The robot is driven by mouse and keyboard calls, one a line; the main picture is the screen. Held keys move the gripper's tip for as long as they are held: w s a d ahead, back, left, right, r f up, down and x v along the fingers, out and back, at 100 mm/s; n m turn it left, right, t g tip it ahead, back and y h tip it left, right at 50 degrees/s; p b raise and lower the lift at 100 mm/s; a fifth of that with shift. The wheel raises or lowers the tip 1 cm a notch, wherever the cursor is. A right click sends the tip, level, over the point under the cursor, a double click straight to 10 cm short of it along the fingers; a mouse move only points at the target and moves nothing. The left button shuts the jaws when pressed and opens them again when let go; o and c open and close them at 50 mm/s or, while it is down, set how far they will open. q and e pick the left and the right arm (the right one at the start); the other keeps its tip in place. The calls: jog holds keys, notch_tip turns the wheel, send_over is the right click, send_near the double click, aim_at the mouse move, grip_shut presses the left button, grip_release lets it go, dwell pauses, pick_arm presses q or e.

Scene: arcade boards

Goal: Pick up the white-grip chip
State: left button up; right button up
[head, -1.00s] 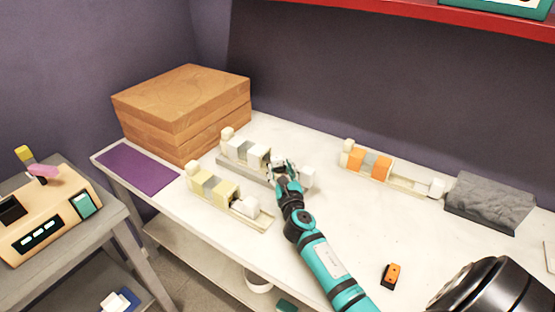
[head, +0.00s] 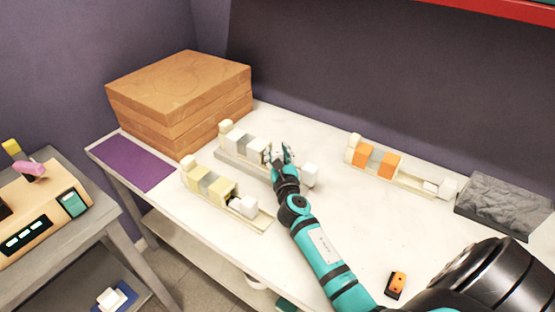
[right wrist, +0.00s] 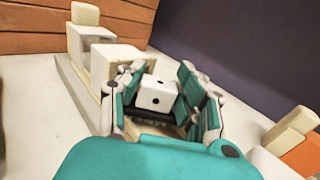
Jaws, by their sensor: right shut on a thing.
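The white-grip chip (right wrist: 157,93), a white block with black dots, sits between the fingers of my right gripper (right wrist: 163,100) in the right wrist view. The fingers are shut on it. In the head view my right gripper (head: 281,154) is over the right part of the middle rack (head: 240,166), and its fingers hide the chip. White and grey blocks (head: 238,141) stand in that rack to the left of the gripper. A white end block (head: 310,173) is just right of it. I cannot tell whether the chip is clear of the rack. My left gripper is not in view.
A rack with yellow blocks (head: 208,181) stands in front, and one with orange blocks (head: 389,165) behind right. An orange and black piece (head: 397,284) lies near the front edge. Wooden boxes (head: 180,100), a purple mat (head: 131,160) and a grey slab (head: 503,203) bound the white table.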

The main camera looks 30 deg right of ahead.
aim_at(278, 153)
jog(key=shift+s+f, duration=0.1)
jog(key=shift+f, duration=0.1)
grip_shut()
jog(key=shift+r+p, duration=0.4)
jog(key=shift+r, duration=0.15)
notch_tip(278, 153, up, 2)
jog(key=shift+d+r+p, duration=0.1)
jog(key=shift+r+p, duration=0.15)
jog(key=shift+p, duration=0.5)
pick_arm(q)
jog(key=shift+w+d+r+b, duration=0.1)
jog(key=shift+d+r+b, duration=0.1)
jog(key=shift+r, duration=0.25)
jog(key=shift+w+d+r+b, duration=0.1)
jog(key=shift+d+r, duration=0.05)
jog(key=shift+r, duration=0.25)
pick_arm(e)
jog(key=s+a, duration=0.3)
jog(key=a, duration=0.1)
jog(key=s+a+r, duration=0.1)
jog(key=s+a, duration=0.1)
jog(key=a, duration=0.3)
jog(key=s+a, duration=0.3)
jog(key=a, duration=0.1)
jog(key=shift+s+a+r, duration=0.3)
jog(key=shift+s, duration=0.05)
jog(key=shift+w+d, duration=0.1)
jog(key=shift+d, duration=0.05)
